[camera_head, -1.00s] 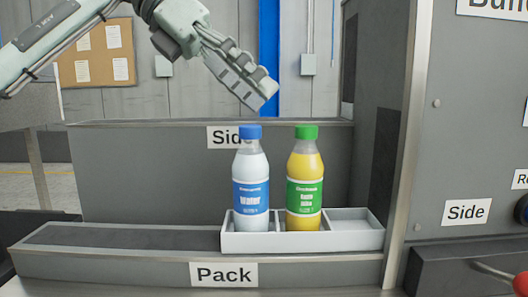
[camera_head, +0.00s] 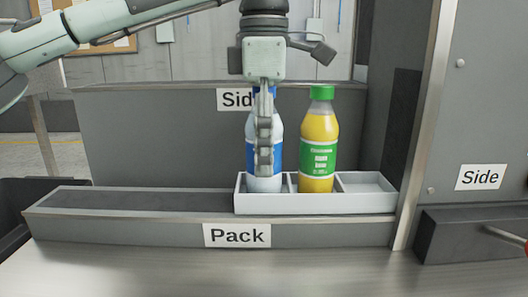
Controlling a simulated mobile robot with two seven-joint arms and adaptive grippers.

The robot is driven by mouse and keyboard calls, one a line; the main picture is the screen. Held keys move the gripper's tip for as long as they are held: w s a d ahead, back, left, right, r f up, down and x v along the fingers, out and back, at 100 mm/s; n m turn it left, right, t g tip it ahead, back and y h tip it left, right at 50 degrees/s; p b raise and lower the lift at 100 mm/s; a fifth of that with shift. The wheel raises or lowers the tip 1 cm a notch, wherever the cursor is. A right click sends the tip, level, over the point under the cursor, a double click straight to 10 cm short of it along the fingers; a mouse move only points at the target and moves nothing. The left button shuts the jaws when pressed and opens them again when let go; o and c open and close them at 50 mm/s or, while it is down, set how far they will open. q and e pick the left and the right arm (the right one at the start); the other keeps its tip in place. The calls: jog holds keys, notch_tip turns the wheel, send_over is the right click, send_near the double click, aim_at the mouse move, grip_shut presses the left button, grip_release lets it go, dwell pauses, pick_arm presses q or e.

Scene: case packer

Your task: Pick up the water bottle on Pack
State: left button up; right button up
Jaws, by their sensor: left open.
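The water bottle (camera_head: 278,150) has a blue cap and a blue label. It stands upright in the left compartment of a white tray (camera_head: 315,204) on the ledge labelled Pack (camera_head: 130,228). My left gripper (camera_head: 264,165) points down in front of the bottle and hides its middle and most of its cap. The gripper is open; one finger shows in front of the bottle, and I cannot tell whether it touches. My right gripper is not in view.
A yellow bottle with a green cap (camera_head: 319,130) stands close to the right in the tray's middle compartment. The tray's right compartment (camera_head: 367,184) is empty. A grey machine panel (camera_head: 475,110) rises at the right. The ledge left of the tray is clear.

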pick_arm(q)
jog(key=shift+f, duration=0.15)
jog(key=c, duration=1.5)
